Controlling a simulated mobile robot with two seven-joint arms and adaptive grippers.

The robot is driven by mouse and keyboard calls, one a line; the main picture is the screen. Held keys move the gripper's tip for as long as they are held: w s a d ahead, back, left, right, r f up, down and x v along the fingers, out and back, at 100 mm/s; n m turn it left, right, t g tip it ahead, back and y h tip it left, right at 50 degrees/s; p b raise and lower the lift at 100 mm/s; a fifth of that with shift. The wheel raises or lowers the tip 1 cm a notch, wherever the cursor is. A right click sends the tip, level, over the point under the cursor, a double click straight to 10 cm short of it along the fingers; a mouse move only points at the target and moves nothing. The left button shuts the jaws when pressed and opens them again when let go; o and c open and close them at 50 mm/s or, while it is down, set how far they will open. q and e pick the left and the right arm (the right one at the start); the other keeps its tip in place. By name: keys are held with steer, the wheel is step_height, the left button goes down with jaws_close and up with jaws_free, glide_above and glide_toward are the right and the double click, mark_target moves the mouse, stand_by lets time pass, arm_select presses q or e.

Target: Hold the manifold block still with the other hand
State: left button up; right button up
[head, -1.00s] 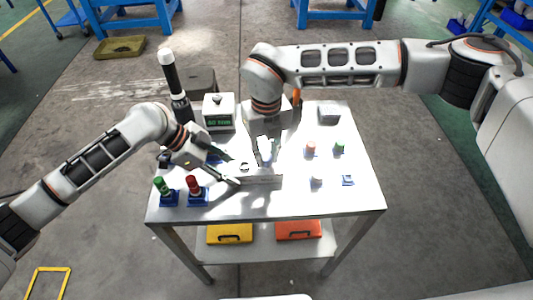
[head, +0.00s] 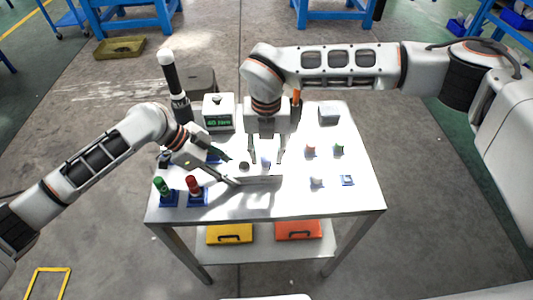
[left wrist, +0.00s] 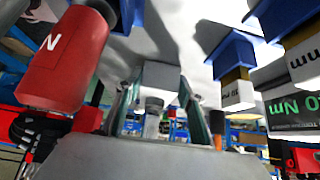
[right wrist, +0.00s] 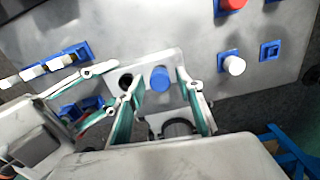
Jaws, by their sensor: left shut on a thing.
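The manifold block (head: 262,180) is a pale grey block near the middle of the table's front part. A blue plug (right wrist: 160,78) stands up from its top beside a dark round hole (right wrist: 126,81). My left gripper (head: 236,178) is shut on the block's left end; its two fingers also show in the left wrist view (left wrist: 155,105). My right gripper (head: 267,157) points down over the block with its fingers spread, one on each side of the blue plug. In the right wrist view a gap shows between the plug and the fingers.
Red-topped (head: 192,186) and green-topped (head: 160,186) tools stand in blue holders at the front left. A boxed display (head: 219,113) and a black-and-white upright tool (head: 173,85) are behind. Small caps in blue holders (head: 316,181) sit at right; the front right corner is clear.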

steer(key=n, duration=1.5)
steer(key=shift+n, duration=0.3)
steer(key=n, duration=0.8)
steer(key=shift+a, duration=0.1)
steer(key=n, duration=0.3)
steer(key=shift+n, duration=0.4)
steer(key=n, duration=0.3)
steer(key=shift+n, duration=0.3)
